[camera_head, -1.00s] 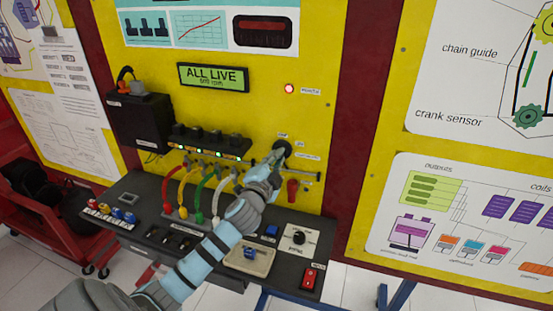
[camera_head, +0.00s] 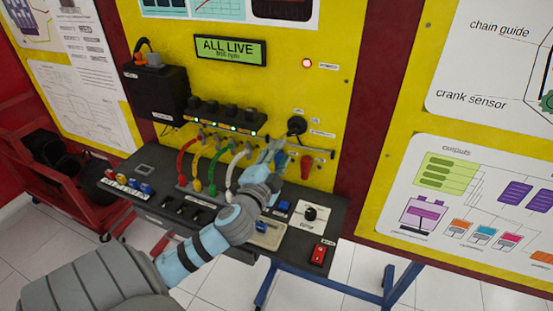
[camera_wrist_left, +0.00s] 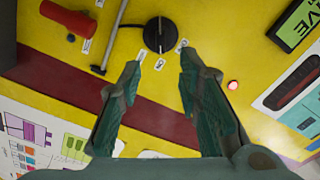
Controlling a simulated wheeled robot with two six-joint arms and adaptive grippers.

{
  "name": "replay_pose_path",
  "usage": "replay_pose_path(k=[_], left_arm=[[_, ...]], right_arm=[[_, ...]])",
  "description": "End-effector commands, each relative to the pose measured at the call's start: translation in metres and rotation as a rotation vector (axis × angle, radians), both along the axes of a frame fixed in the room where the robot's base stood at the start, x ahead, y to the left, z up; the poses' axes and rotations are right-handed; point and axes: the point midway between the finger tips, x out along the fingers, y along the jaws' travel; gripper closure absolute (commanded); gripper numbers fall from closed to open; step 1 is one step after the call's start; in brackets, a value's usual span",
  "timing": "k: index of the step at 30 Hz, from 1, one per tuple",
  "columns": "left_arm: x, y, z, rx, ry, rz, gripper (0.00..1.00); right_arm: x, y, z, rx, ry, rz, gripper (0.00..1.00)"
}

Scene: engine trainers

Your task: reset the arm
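My left gripper (camera_head: 274,152) is in front of the yellow engine trainer panel (camera_head: 285,90), just left of and below a round black knob (camera_head: 297,125). In the left wrist view its two fingers (camera_wrist_left: 160,64) are spread apart with nothing between them. The knob (camera_wrist_left: 159,34) shows beyond the fingertips, apart from them. My left arm (camera_head: 205,248) reaches in from the lower left over the bench. My right gripper is in no view.
A black bench (camera_head: 150,178) holds coloured cables, a beige tray (camera_head: 268,237), a dial (camera_head: 310,214) and a red switch (camera_head: 319,254). A red handle (camera_head: 307,166) sticks out near the gripper. The display (camera_head: 230,50) reads "ALL LIVE". A red cart (camera_head: 30,190) stands left.

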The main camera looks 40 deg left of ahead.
Motion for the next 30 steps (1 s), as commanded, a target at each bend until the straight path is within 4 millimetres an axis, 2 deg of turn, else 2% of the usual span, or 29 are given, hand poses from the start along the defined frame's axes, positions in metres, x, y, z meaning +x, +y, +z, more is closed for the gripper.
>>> replay_pose_path(k=[3, 6, 22, 23, 26, 29, 30], left_arm=[[-0.019, -0.007, -0.001, -0.001, 0.002, -0.001, 0.68], [-0.024, -0.009, 0.0, -0.001, 0.0, 0.001, 0.68], [-0.026, -0.009, -0.003, -0.013, 0.008, 0.006, 0.68], [-0.028, -0.009, -0.008, -0.032, 0.019, 0.014, 0.68], [-0.048, -0.01, -0.046, -0.173, 0.117, 0.079, 0.68], [-0.086, -0.023, -0.103, -0.377, 0.283, 0.174, 0.68], [-0.104, -0.032, -0.125, -0.457, 0.359, 0.21, 0.68]], right_arm=[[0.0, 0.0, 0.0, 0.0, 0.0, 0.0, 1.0], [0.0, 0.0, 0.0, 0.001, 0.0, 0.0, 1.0], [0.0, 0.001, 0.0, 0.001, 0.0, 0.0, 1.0], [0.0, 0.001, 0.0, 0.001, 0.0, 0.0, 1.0], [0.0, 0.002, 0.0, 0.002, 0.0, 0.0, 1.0], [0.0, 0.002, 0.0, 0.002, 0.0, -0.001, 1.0], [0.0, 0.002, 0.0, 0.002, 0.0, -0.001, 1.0]])
